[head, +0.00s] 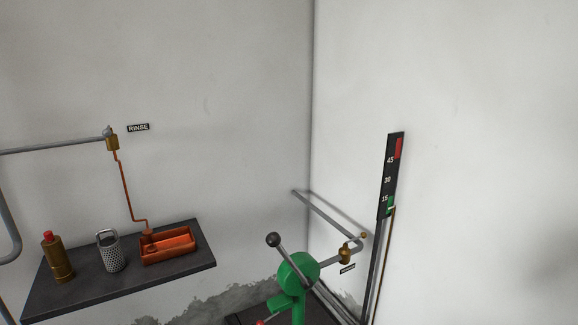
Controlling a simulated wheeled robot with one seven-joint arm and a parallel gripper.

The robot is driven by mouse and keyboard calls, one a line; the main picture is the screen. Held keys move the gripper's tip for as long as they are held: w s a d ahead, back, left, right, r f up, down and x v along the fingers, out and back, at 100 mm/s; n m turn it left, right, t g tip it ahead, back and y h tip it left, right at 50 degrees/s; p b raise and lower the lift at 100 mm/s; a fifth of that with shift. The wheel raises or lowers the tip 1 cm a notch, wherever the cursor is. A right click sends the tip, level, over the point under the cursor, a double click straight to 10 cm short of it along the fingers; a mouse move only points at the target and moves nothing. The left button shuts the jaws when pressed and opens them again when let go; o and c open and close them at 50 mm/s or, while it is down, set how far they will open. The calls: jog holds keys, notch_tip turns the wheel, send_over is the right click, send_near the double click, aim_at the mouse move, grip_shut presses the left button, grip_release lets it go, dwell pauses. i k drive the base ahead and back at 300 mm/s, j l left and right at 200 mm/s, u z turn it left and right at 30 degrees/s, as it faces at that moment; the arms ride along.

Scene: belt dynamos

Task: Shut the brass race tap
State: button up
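A brass tap (345,255) sits on a grey pipe low on the right wall, near the room corner. A small label (347,268) hangs just below it, too small to read. A small brass knob (364,236) shows at the pipe's bend just above and right of the tap. I cannot tell whether the tap is open or shut. Another brass tap (112,142) is on the left wall beside a RINSE sign (138,127), with a copper pipe running down from it. My gripper is not in view.
A green machine (298,272) with a ball-ended lever (274,240) stands close in front of the low tap's left side. A dark gauge (390,175) rises right of it. A dark shelf (120,285) holds a brass bottle, a perforated can and an orange tray.

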aim_at(363, 236)
jog(key=i+l+u, duration=0.2)
jog(key=l, duration=0.7)
jog(key=l+u, duration=0.25)
jog(key=l, duration=0.7)
jog(key=i+j+u, duration=0.1)
jog(key=i+j, duration=0.35)
jog(key=i+j+u, duration=0.1)
jog(key=i+j, duration=0.25)
jog(key=i, duration=0.3)
